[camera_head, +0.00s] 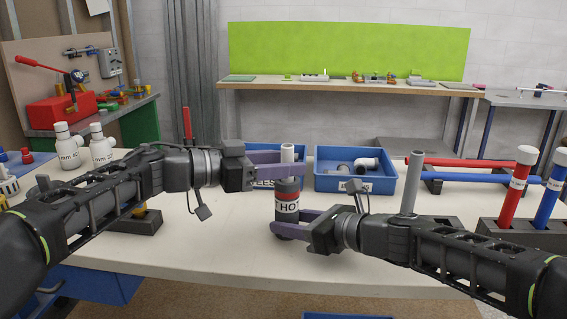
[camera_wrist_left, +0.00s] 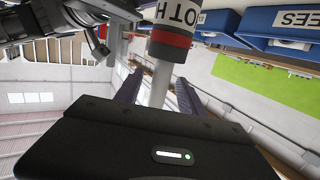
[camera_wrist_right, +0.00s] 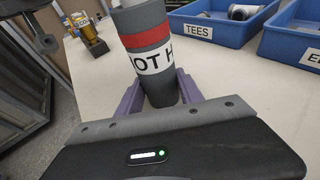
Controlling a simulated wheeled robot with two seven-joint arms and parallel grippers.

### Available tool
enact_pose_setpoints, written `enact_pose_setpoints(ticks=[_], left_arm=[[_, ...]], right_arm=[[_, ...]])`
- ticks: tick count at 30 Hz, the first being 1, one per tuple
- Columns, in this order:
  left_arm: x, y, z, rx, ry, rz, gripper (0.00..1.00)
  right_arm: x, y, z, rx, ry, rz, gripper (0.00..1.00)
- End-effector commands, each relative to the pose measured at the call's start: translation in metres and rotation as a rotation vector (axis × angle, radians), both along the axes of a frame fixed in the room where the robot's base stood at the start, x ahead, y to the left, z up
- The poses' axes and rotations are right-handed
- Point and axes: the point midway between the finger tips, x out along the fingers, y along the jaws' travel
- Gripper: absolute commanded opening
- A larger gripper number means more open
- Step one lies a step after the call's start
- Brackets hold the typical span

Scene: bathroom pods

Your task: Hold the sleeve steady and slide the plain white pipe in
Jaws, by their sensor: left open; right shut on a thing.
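The sleeve (camera_head: 287,192), dark grey with a red band and a white label reading "HOT", stands upright over the white table. My right gripper (camera_head: 291,222) is shut on its lower part; the sleeve also shows between the fingers in the right wrist view (camera_wrist_right: 148,50). The plain white pipe (camera_head: 287,151) rises from the sleeve's top, its lower end inside the mouth. My left gripper (camera_head: 296,163) is open with its fingers on either side of the pipe, just above the sleeve. The left wrist view shows the pipe (camera_wrist_left: 160,85) between the spread fingers. The depth inside the sleeve is hidden.
Two blue bins stand behind; the right one (camera_head: 355,181) holds fittings. A grey upright pipe (camera_head: 412,182) stands at right, near red and blue pipes lying on a rack. A dark block (camera_head: 520,236) holds upright red and blue pipes. White fittings (camera_head: 101,148) stand at left.

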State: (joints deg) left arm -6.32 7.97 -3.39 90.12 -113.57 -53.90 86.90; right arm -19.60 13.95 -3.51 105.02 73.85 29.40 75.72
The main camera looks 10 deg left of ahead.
Motion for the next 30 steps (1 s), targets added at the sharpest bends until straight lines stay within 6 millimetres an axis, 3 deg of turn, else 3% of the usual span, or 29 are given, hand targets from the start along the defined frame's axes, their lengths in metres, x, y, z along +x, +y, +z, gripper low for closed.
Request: enact_pose_setpoints(ticks=[8, 24, 30], left_arm=[[-0.004, 0.008, 0.001, 0.000, 0.000, 0.002, 0.47], [-0.052, 0.091, 0.013, 0.000, 0.000, 0.003, 0.47], [-0.060, 0.103, 0.014, 0.000, 0.000, 0.000, 0.47]], right_arm=[[0.000, 0.000, 0.000, 0.000, 0.000, 0.000, 0.05], [0.000, 0.000, 0.000, 0.000, 0.000, 0.000, 0.05], [0.000, 0.000, 0.000, 0.000, 0.000, 0.000, 0.05]])
